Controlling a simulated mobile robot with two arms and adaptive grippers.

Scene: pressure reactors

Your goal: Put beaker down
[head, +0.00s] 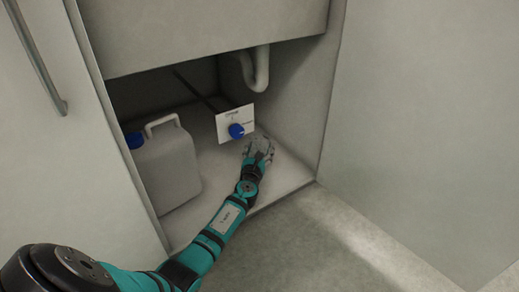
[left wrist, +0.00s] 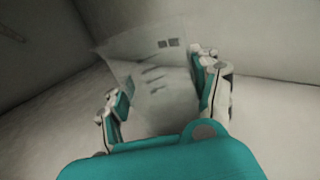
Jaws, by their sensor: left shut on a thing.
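The beaker (left wrist: 150,62) is clear with grey markings and fills the space between my fingers in the left wrist view. My left gripper (left wrist: 163,90) is shut on it, with one finger on each side. It looks tilted in that view. In the head view my left gripper (head: 259,149) is inside the open cabinet, low over its floor, just below the panel with the blue knob. The beaker can hardly be made out there. I cannot tell whether its base touches the cabinet floor. My right gripper is not in view.
A white canister (head: 168,168) with a blue cap stands at the left inside the cabinet. A small white panel with a blue knob (head: 236,131) is close above my gripper. A white drain pipe (head: 256,70) hangs at the back. The cabinet floor (head: 285,172) right of my gripper is clear.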

